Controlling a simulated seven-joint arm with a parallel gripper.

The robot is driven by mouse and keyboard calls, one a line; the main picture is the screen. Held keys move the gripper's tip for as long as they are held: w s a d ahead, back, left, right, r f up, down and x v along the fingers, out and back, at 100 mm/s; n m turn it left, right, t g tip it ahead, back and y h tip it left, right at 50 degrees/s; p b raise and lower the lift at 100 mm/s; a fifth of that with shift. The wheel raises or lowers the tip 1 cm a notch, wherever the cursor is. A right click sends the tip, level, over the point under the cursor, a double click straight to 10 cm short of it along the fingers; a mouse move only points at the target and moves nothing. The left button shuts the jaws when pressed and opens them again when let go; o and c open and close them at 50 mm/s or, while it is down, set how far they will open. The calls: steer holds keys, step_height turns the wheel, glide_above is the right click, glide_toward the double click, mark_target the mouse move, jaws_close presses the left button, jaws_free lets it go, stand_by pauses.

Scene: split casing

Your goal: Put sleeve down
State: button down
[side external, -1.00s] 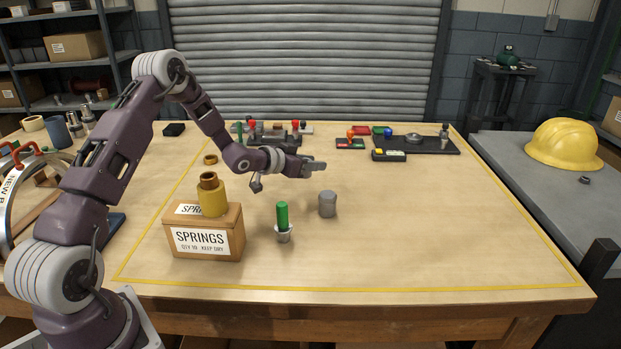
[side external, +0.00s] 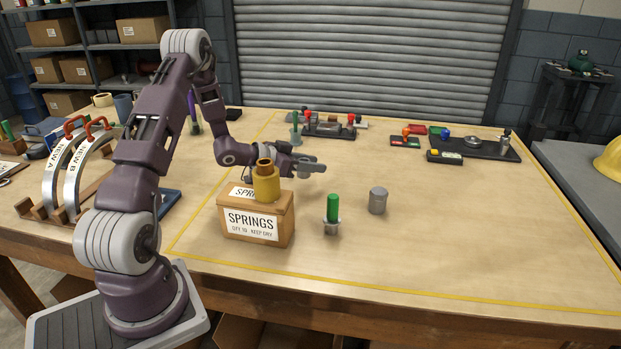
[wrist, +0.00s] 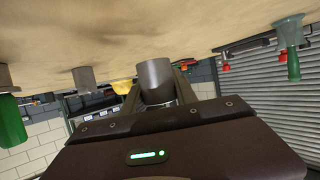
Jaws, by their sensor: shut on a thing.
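My gripper (side external: 314,168) is low over the table, behind and to the right of the SPRINGS box. In the wrist view my gripper (wrist: 158,86) is shut on a plain grey cylinder, which I take to be the sleeve (wrist: 154,72). The sleeve sits between the two fingers, and its far end faces the tabletop. In the side view I cannot clearly separate the sleeve from the fingers. Whether it touches the table I cannot tell.
The SPRINGS box (side external: 255,222) carries a yellow cylinder (side external: 266,188) with a brass top. A green-handled piece (side external: 333,208) and a grey capped cylinder (side external: 378,201) stand in front. Stamps (side external: 330,128) and a dark tray (side external: 485,148) lie behind. Table between is bare.

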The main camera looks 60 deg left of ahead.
mark_target(312, 185)
steer(key=shift+f, duration=1.85)
steer(key=c, duration=1)
jaws_free()
steer(key=shift+f, duration=0.15)
steer(key=shift+o, duration=0.2)
